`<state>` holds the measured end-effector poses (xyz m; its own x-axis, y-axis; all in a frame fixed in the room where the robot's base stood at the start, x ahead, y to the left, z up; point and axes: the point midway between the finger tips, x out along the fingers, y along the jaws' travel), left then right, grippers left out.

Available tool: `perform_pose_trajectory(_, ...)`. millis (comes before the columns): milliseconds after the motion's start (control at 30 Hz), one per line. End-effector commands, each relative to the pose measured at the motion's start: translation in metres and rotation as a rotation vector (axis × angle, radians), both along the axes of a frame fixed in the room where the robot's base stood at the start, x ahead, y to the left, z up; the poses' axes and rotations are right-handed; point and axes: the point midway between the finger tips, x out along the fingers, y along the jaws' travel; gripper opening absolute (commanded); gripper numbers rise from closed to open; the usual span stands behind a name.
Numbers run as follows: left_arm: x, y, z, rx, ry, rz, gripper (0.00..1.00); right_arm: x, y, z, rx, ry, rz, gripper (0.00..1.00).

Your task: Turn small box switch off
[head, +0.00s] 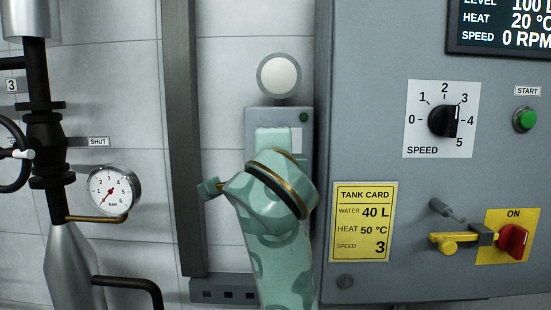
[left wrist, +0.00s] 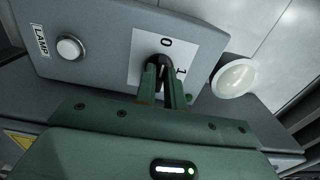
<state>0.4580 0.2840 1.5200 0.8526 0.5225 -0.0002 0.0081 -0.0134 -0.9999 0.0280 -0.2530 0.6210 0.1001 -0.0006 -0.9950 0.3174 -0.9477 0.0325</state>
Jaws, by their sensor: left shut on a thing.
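The small box (head: 262,117) is grey and hangs on the wall, left of the large panel. In the head view my left arm covers most of its front. In the left wrist view the small box (left wrist: 120,30) shows a white plate (left wrist: 140,45) marked 0 and 1. A black switch knob (left wrist: 157,66) sits on this plate. My left gripper (left wrist: 162,82) is shut on the knob, with one finger on each side. The fingers hide part of the knob, so I cannot tell which mark it points to. My right gripper is in neither view.
A round whitish lamp (head: 279,76) stands above the box. A round button (left wrist: 69,48) labelled LAMP is on the box. The large panel (head: 370,60) rises close on the right, with a speed dial (head: 442,120) and red handle (head: 512,240). A grey post (head: 184,140) stands left.

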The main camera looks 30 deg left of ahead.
Motion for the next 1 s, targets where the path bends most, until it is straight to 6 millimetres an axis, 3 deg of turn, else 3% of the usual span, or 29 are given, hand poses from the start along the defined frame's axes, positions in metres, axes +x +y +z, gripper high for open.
perform_pose_trajectory(167,0.000,0.000,0.000,-0.002,0.000,-0.001,0.00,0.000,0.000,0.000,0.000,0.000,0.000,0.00)
perform_pose_trajectory(200,0.000,0.000,0.000,-0.002,0.000,-0.001,0.22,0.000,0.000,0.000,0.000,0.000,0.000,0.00)
perform_pose_trajectory(267,0.000,0.000,0.000,-0.001,0.000,-0.001,0.33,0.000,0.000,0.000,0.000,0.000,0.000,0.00)
perform_pose_trajectory(667,-0.009,-0.006,0.000,-0.001,-0.003,-0.002,0.33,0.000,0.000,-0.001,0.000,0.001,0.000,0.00)
perform_pose_trajectory(967,-0.074,-0.046,0.001,0.000,-0.006,-0.004,0.33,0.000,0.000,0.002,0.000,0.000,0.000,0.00)
perform_pose_trajectory(1000,-0.082,-0.051,-0.001,0.001,-0.005,-0.002,0.33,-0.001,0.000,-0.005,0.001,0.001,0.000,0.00)
